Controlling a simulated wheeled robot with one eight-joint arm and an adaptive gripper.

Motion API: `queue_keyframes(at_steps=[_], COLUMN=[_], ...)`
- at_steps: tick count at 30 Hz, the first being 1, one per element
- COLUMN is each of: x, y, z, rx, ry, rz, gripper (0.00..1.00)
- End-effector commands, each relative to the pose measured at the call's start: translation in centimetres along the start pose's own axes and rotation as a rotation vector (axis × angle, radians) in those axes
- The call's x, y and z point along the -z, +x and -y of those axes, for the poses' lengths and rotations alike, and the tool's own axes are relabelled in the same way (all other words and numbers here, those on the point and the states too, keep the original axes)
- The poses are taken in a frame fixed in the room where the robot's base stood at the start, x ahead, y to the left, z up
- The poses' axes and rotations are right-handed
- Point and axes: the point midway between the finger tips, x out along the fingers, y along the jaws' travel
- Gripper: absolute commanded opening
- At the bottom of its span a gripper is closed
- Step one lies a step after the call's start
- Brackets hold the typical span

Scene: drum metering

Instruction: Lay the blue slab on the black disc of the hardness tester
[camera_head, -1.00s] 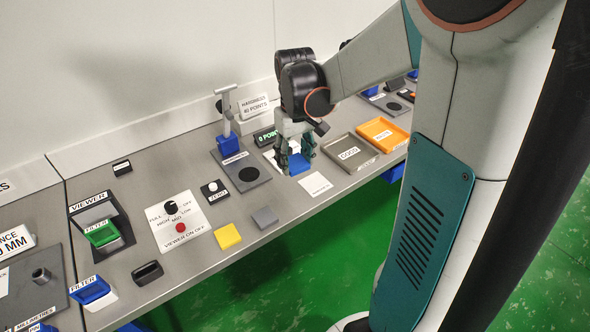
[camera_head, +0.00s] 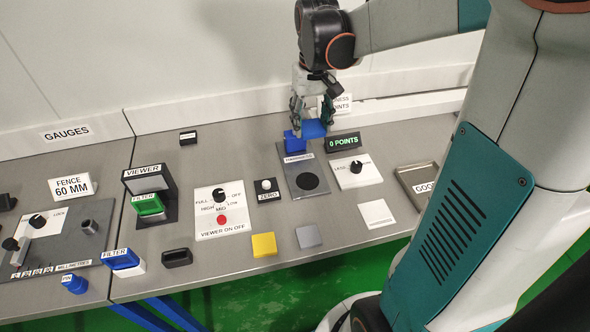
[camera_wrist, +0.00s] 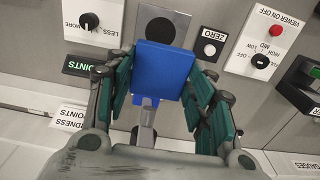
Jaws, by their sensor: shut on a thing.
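The blue slab (camera_head: 314,129) is held up by my gripper (camera_head: 312,115), above the back part of the hardness tester. In the wrist view the slab (camera_wrist: 157,72) lies flat between the teal fingers of my gripper (camera_wrist: 158,85), which are shut on its two sides. The black disc (camera_head: 307,181) is bare on the tester's grey plate (camera_head: 295,165). My gripper and the slab hide most of the tester's column.
A display (camera_head: 343,142) reads 0 POINTS. A LESS/MORE knob panel (camera_head: 357,177) stands right of the disc, and a ZERO button (camera_head: 267,189) left. A yellow slab (camera_head: 264,245), a grey slab (camera_head: 308,237) and a white square (camera_head: 376,214) lie nearer the front edge.

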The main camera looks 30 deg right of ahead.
Motion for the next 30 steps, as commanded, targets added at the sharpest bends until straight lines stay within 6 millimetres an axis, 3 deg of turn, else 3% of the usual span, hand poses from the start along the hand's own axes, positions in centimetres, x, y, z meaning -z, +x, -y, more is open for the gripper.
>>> queue_keyframes(at_steps=[5,18,22,30], x=[0.0,0.0,0.0,0.0], y=[2.5,13.2,15.0,16.7], z=[0.0,0.0,0.0,0.0], rx=[0.0,0.0,0.0,0.0], ry=[0.007,0.006,0.006,0.006], rz=[0.0,0.0,0.0,0.0], gripper=[0.25,0.25,0.25,0.25])
